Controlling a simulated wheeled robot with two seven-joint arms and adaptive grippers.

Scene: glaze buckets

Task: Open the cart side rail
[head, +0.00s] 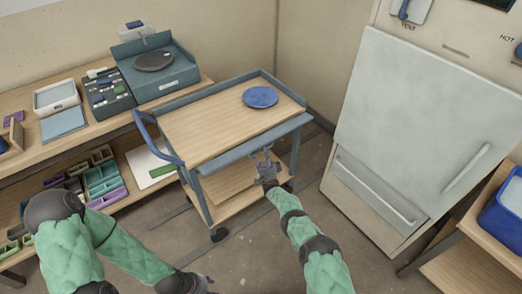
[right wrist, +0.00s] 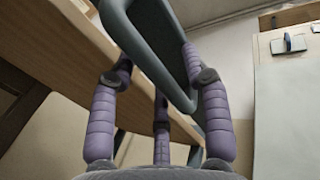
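The cart (head: 215,115) has a wooden top with blue-grey rails. Its near side rail (head: 240,150) is a blue-grey band along the front edge, looking tipped outward rather than upright; its exact angle is hard to judge. My right gripper (head: 266,163) is at this rail, right of its middle. In the right wrist view, the purple fingers of my right gripper (right wrist: 160,65) are wide apart on both sides of the rail's rounded frame (right wrist: 142,38); firm contact is unclear. My left gripper (head: 200,284) is low at the bottom edge, away from the cart, its fingers unclear.
A blue plate (head: 261,97) lies on the cart top. A curved blue handle (head: 158,143) stands at the cart's left end. A large pale kiln-like cabinet (head: 420,120) stands right, a workbench (head: 72,143) left. Floor in front of the cart is clear.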

